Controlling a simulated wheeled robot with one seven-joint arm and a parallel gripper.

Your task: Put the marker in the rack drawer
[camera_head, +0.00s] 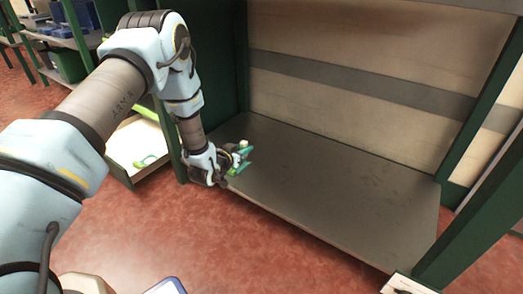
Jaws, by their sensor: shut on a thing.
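My gripper (241,162), with teal-green fingertips, is at the front left edge of a grey rack shelf, beside the green upright. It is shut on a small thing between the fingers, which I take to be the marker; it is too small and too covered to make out. A pale, tray-like surface (128,150), possibly the rack drawer, shows low at the left behind my arm, with a bright green item (150,161) on it. My arm and the green post hide part of it. My gripper is to the right of it, past the post.
The grey shelf (330,185) is bare and wide, with a wooden back panel (370,70). Green uprights stand at its left (168,140) and right (478,200). Shelves with blue and green bins (68,62) stand at the far left.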

